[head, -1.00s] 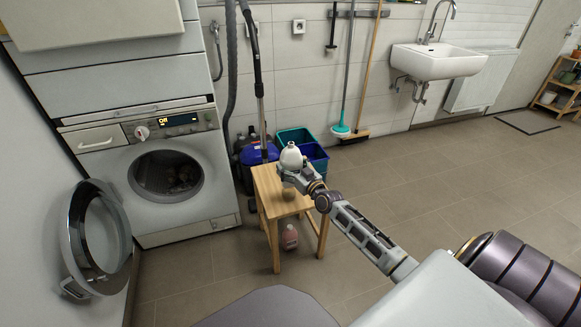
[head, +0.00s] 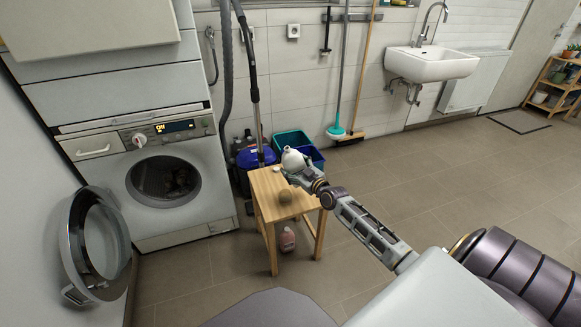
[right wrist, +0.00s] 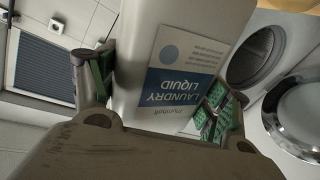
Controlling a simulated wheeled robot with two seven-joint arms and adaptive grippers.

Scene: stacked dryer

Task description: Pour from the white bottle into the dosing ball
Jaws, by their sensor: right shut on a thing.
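The white bottle (head: 293,159) is held above the wooden stool, its top tilted to the left. My right gripper (head: 299,174) is shut on it. In the right wrist view, the bottle (right wrist: 160,85) with its blue laundry liquid label sits between the green-padded fingers of the gripper (right wrist: 160,92). A small white round thing (head: 277,169) is on the stool top, left of and below the bottle; I cannot tell whether it is the dosing ball or a cap. A tan ball (head: 285,196) lies near the stool's front. Any flow of liquid is too small to see. My left gripper is out of view.
The wooden stool (head: 264,184) stands right of the washing machine (head: 150,215), whose round door (head: 70,240) hangs open. A pink bottle (head: 287,239) is under the stool. Blue and teal bins (head: 293,138) and a vacuum hose stand behind. The floor to the right is clear.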

